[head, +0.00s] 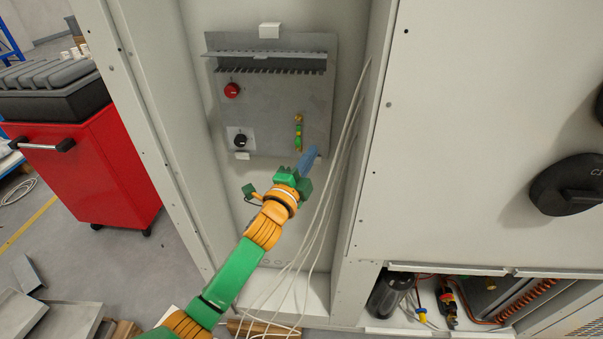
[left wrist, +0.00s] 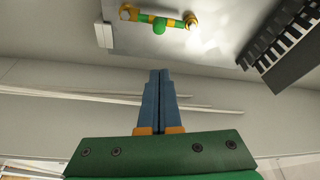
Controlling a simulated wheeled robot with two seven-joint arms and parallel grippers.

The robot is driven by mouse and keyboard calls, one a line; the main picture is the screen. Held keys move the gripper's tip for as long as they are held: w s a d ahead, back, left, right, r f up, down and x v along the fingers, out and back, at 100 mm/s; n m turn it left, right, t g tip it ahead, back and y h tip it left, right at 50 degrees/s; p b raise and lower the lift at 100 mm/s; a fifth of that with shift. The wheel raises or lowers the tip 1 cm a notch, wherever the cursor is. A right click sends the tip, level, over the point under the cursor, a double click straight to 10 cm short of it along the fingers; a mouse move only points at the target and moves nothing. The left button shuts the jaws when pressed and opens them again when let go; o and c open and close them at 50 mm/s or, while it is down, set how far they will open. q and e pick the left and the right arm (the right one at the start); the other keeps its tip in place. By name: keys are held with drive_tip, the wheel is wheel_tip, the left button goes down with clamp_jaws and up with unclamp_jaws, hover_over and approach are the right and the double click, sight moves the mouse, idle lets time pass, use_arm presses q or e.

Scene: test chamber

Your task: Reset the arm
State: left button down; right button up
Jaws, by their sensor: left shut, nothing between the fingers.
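My left arm, green and orange, reaches up from the bottom of the head view into an open cabinet. My left gripper (head: 312,152) has blue fingers and is just below the lower right part of a grey panel (head: 270,110). In the left wrist view the two blue fingers (left wrist: 160,75) lie together, shut and empty. The small green and yellow fitting (head: 298,133) on the panel is just above the fingertips in the head view; it also shows at the top of the left wrist view (left wrist: 160,22). My right gripper is not in view.
The panel carries a red button (head: 232,90), a black knob (head: 240,141) and a slotted grey rail (head: 268,62). Loose white cables (head: 335,160) hang at the cabinet's right side, close to my arm. A red cart (head: 100,170) stands at left.

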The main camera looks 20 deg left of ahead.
use_arm(q)
drive_tip(key=s, duration=0.6)
drive_tip(key=s+a+f+n+g+y, duration=0.1)
drive_tip(key=s+f+n+g, duration=0.3)
drive_tip(key=f, duration=1.2)
drive_tip(key=s+a+f+n+g, duration=0.1)
drive_tip(key=s+f+n+g, duration=0.3)
drive_tip(key=f, duration=1.2)
drive_tip(key=s+f+n+g, duration=0.1)
drive_tip(key=s+f+g, duration=0.2)
drive_tip(key=s+f, duration=0.3)
drive_tip(key=s+d+f+n+g, duration=0.1)
drive_tip(key=s+f, duration=0.5)
drive_tip(key=s, duration=1)
drive_tip(key=s+f+n+g, duration=0.3)
drive_tip(key=s+f+g, duration=0.2)
drive_tip(key=s, duration=0.6)
drive_tip(key=shift+s+d+f+g+b, duration=0.25)
drive_tip(key=shift+d+f+g+b, duration=0.15)
drive_tip(key=shift+g, duration=0.1)
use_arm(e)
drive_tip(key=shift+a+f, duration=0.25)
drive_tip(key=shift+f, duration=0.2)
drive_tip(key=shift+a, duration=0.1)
